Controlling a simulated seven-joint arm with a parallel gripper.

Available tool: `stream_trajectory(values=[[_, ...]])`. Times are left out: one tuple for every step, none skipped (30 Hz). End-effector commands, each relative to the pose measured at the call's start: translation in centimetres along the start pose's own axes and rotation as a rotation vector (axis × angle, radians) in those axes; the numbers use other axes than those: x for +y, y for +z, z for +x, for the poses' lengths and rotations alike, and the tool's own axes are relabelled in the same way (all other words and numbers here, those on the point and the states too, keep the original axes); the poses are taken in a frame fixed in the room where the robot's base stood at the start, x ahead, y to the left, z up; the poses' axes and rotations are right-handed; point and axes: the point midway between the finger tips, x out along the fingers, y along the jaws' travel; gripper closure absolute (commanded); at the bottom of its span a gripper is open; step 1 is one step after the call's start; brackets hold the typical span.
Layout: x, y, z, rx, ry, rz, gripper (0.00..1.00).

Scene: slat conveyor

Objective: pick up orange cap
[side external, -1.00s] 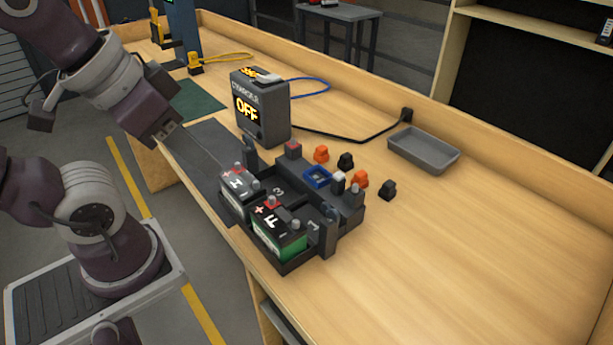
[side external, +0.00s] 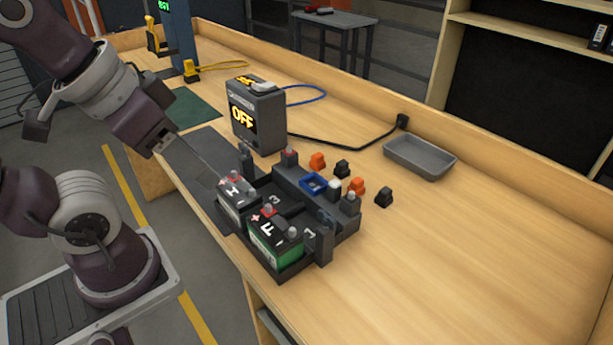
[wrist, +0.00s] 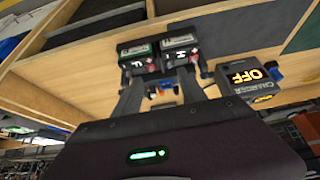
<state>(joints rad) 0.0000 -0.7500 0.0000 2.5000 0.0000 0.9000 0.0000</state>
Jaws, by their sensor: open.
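Two orange caps stand on the bench in the side external view: one (side external: 317,160) behind the blue square frame and one (side external: 357,186) closer, beside the battery holder. Each has a black cap near it, one (side external: 342,168) between them and one (side external: 384,197) to the right. My gripper (side external: 205,165) is high at the left, well short of the caps; its fingers are hard to make out there. In the wrist view my gripper (wrist: 160,92) has two dark fingers spread apart with nothing held. A small blue and orange patch shows between them, too small to identify surely.
A dark holder (side external: 325,248) carries batteries H (side external: 232,197) and F (side external: 273,238) between my gripper and the caps. A charger (side external: 257,118) reading OFF stands behind. A grey tray (side external: 420,158) is at the back right. The bench (side external: 480,250) at the right is clear.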

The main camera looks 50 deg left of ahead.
Motion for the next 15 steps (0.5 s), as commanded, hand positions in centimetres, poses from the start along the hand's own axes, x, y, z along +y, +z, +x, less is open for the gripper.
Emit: stream_trajectory(values=[[0.0, 0.0, 0.0, 0.000, 0.000, 0.000, 0.50], [0.0, 0.0, 0.0, 0.000, 0.000, 0.000, 0.50], [0.0, 0.0, 0.0, 0.000, 0.000, 0.000, 0.50], [0.0, 0.0, 0.0, 0.000, 0.000, 0.000, 0.50], [0.0, 0.0, 0.0, 0.000, 0.000, 0.000, 0.50], [0.0, 0.0, 0.0, 0.000, 0.000, 0.000, 0.50], [0.0, 0.0, 0.0, 0.000, 0.000, 0.000, 0.50], [0.0, -0.1, 0.0, -0.001, 0.000, 0.004, 0.50], [-0.1, -0.5, 0.0, -0.008, -0.003, 0.023, 0.50], [-0.1, -1.2, 0.0, -0.020, -0.006, 0.052, 0.50], [-0.3, -2.1, 0.1, -0.035, -0.009, 0.095, 0.50], [-0.5, -3.8, 0.4, -0.066, -0.012, 0.179, 0.50], [-0.7, -5.4, 0.8, -0.094, -0.012, 0.257, 0.50], [-1.1, -7.1, 1.3, -0.123, -0.009, 0.345, 0.50], [-1.6, -9.5, 2.5, -0.167, 0.003, 0.471, 0.50]])
